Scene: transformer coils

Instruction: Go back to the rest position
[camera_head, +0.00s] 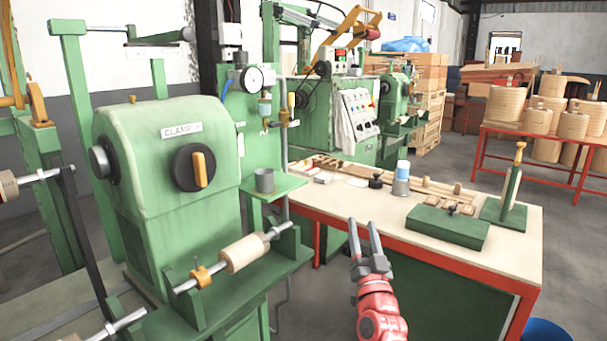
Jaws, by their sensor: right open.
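My right gripper (365,238) shows at the lower middle, at the end of a red arm. Its two grey fingers point up and stand apart, with nothing between them. It is in front of the near edge of the workbench (470,258) and to the right of the green winding machine (150,215). A wooden coil core (243,253) sits on the machine's metal shaft, left of the gripper and apart from it. My left gripper is not in view.
The bench carries a green block fixture (447,228), a blue-capped container (401,178) and small wooden parts. A grey cup (264,181) stands on the machine's shelf. A red table (590,140) with wooden coils is at the back right. Open floor lies between the tables.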

